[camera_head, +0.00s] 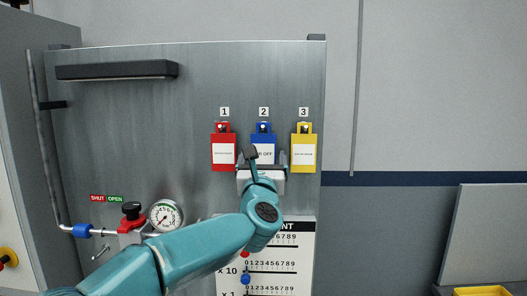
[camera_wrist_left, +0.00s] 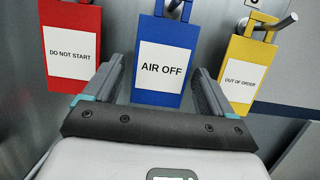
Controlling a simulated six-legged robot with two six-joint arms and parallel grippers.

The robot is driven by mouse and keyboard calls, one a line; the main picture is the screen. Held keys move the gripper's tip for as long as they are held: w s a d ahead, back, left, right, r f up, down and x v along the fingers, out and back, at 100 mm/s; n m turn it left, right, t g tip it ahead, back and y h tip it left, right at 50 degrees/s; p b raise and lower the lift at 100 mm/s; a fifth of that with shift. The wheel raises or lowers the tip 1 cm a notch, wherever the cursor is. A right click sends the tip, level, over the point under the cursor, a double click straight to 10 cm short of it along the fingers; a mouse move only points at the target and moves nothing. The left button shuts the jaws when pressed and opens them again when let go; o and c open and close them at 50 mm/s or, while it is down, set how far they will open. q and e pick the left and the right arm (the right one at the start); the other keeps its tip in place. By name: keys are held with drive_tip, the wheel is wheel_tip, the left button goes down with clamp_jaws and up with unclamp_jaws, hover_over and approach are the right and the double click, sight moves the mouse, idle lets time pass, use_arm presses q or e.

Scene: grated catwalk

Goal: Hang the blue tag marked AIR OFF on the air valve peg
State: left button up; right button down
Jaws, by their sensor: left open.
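The blue tag (camera_head: 264,130) hangs from the peg under number 2 on the grey panel. In the left wrist view the blue tag (camera_wrist_left: 165,98) reads AIR OFF on its white label. My left gripper (camera_head: 263,161) is open in front of it. In the left wrist view its fingers (camera_wrist_left: 160,75) point at the panel, one on each side of the tag's lower part; I cannot tell whether they touch it. A small metal peg (camera_head: 101,253) sticks out at the lower left, below the pipe by the air valve (camera_head: 132,215). My right gripper is not in view.
A red tag (camera_head: 223,140) reading DO NOT START and a yellow tag (camera_head: 304,140) reading OUT OF ORDER hang closely on either side. A gauge (camera_head: 166,215) stands beside the valve. A black handle (camera_head: 117,70) is at the upper left. A counting board (camera_head: 295,255) is below.

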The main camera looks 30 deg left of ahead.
use_arm(q)
drive_tip(key=shift+w+f, duration=0.1)
drive_tip(key=shift+w, duration=0.05)
drive_tip(key=c, duration=0.8)
drive_tip(key=shift+r, duration=0.2)
drive_tip(key=shift+r, duration=0.2)
drive_tip(key=shift+s+d+b, duration=0.15)
drive_tip(key=shift+s+b, duration=0.1)
drive_tip(key=shift+b, duration=0.05)
drive_tip(key=shift+s+d+b, duration=0.35)
drive_tip(key=shift+s+b, duration=0.1)
drive_tip(key=shift+s, duration=0.1)
drive_tip(key=shift+s+r, duration=0.1)
drive_tip(key=shift+s, duration=0.05)
